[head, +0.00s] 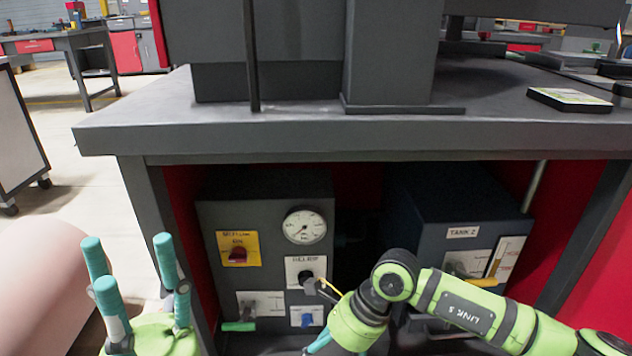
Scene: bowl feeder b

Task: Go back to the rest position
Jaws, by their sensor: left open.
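My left gripper (137,270) is at the lower left, in front of the table's left leg. Its teal fingers point up and stand wide apart, with nothing between them. My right arm comes in from the right, low in front of the cabinets under the table. Its wrist hangs down near the bottom middle. Only a small teal part of my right gripper (319,343) shows there, so its jaws cannot be judged.
Under the grey table (300,133) stands a control box (209,222) with a gauge (304,227), a red knob (238,255) and a black relief knob (307,279). A dark tank (440,205) is to its right, partly behind my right arm.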

